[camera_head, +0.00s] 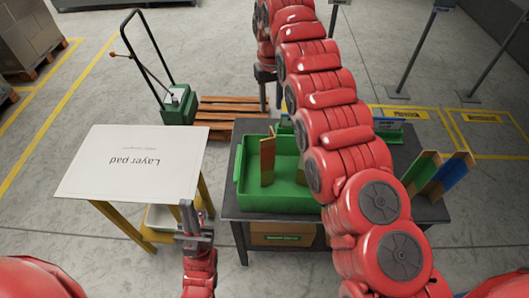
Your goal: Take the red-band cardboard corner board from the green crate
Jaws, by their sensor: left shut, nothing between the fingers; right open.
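The green crate (245,195) stands on the dark table in the middle. A brown cardboard corner board (267,160) stands upright in its left part, and my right arm hides much of the crate's right side. A second, narrow board (301,172) shows beside that arm; I cannot make out the band colours clearly. My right gripper (271,104) is open and empty, pointing down, and appears above the far side of the crate, apart from the boards. My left gripper (188,217) is shut and empty, in front of the layer pad table and left of the crate.
More boards with green and blue bands (437,175) stand at the table's right end. A white layer pad (133,162) lies on the left table. A wooden pallet (232,108) and a green pallet jack (178,107) are behind. A gap separates the two tables.

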